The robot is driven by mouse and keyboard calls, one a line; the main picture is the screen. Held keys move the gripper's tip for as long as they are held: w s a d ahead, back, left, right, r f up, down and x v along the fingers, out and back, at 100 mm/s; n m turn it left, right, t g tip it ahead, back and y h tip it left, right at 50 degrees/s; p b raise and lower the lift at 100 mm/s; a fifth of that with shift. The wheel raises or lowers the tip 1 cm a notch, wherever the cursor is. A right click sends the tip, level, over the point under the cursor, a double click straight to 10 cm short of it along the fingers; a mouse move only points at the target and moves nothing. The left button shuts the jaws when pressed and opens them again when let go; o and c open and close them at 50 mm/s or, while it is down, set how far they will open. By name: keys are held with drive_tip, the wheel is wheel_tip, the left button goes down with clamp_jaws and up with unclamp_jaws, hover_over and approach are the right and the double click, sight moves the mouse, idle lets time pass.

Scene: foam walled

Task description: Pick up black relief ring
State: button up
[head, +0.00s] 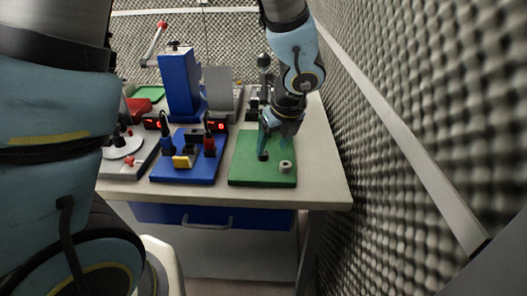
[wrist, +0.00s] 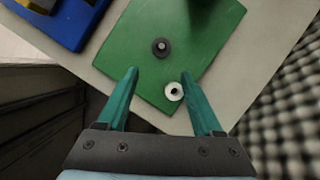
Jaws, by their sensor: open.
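A small round black ring (wrist: 161,47) with a grey centre lies on the green mat (wrist: 130,43). A pale ring with a dark hole (wrist: 174,91) is near it, close to the mat's edge. In the head view the pale ring (head: 285,166) sits at the mat's front right, and a dark piece (head: 263,156) shows just under a fingertip. My gripper (wrist: 159,76) has its teal fingers apart and empty above the mat. In the wrist view the black ring is ahead of the fingertips, and the pale ring lies between the fingers.
A blue board (head: 187,174) with red, yellow and blue parts stands left of the green mat. A tall blue press (head: 180,85) stands behind it. A foam wall (head: 400,150) runs along the right. The table's front strip (head: 320,195) is bare.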

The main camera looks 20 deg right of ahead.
drive_tip(key=shift+w+a, duration=0.1)
drive_tip(key=shift+w, duration=0.9)
drive_tip(key=shift+w+a+r+p, duration=0.1)
drive_tip(key=shift+w+p, duration=0.35)
drive_tip(key=shift+w, duration=0.15)
drive_tip(key=b+x, duration=0.1)
drive_tip(key=x, duration=0.4)
drive_tip(key=shift+s, duration=0.2)
clamp_jaws()
